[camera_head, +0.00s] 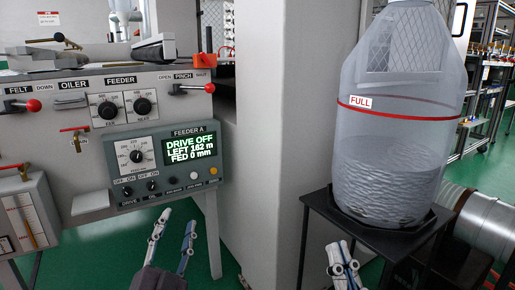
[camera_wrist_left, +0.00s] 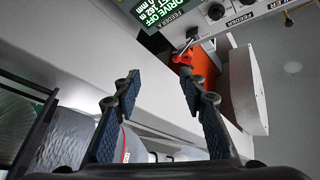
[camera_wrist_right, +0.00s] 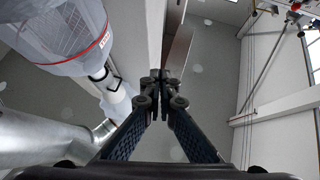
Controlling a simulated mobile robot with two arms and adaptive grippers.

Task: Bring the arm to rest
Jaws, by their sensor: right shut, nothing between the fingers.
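My left gripper (camera_head: 174,232) is open and empty, in front of and below the feeder panel (camera_head: 162,163). In the left wrist view its two fingers (camera_wrist_left: 158,92) stand apart with nothing between them. My right gripper (camera_head: 342,262) is at the bottom of the head view, in front of the black stand. In the right wrist view its fingertips (camera_wrist_right: 160,78) meet, with nothing held. Most of both arms is out of view.
The grey machine has red-knobbed levers (camera_head: 33,105) and a lit display (camera_head: 190,148) reading DRIVE OFF. A pale column (camera_head: 270,120) stands between. Green floor (camera_head: 110,250) shows below.

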